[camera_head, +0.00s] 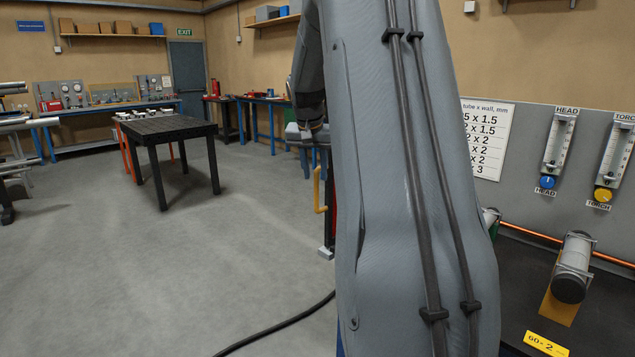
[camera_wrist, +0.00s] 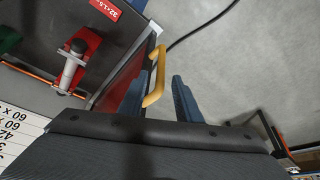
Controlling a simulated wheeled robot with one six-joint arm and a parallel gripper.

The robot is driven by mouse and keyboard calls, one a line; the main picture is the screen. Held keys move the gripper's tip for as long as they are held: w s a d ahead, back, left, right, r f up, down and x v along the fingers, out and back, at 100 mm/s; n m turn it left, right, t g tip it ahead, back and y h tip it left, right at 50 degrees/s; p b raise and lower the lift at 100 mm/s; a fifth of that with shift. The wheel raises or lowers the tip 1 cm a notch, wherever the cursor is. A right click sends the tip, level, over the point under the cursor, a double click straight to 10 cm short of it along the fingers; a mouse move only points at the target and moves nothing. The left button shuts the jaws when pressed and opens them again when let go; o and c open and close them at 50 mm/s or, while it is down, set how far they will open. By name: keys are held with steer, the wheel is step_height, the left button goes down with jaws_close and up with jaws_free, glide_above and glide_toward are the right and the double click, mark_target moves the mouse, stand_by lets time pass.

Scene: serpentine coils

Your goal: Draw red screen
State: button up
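The red screen shows as a dark red, edge-on panel (camera_wrist: 118,84) in the wrist view, with a yellow bar handle (camera_wrist: 155,76) along its side. In the head view the yellow handle (camera_head: 320,190) and a narrow red strip of the screen (camera_head: 331,212) show just left of my arm, which hides the rest. My gripper (camera_wrist: 160,82) is open. Its two blue fingers stand apart, with the yellow handle seen between them in the wrist view. I cannot tell whether a finger touches it.
A dark bench carries a copper pipe (camera_head: 524,236) and a cylindrical clamp (camera_head: 572,268) at right. In the wrist view a red clamp (camera_wrist: 76,60) is on the bench beside the screen. A black cable (camera_head: 282,323) lies on the floor. Open floor (camera_head: 230,240) spreads left; a black table (camera_head: 168,127) stands farther back.

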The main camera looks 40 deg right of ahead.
mark_target(316, 179)
steer(key=shift+p+x, duration=0.7)
steer(key=shift+x, duration=2.05)
steer(key=shift+a, duration=0.1)
jaws_close()
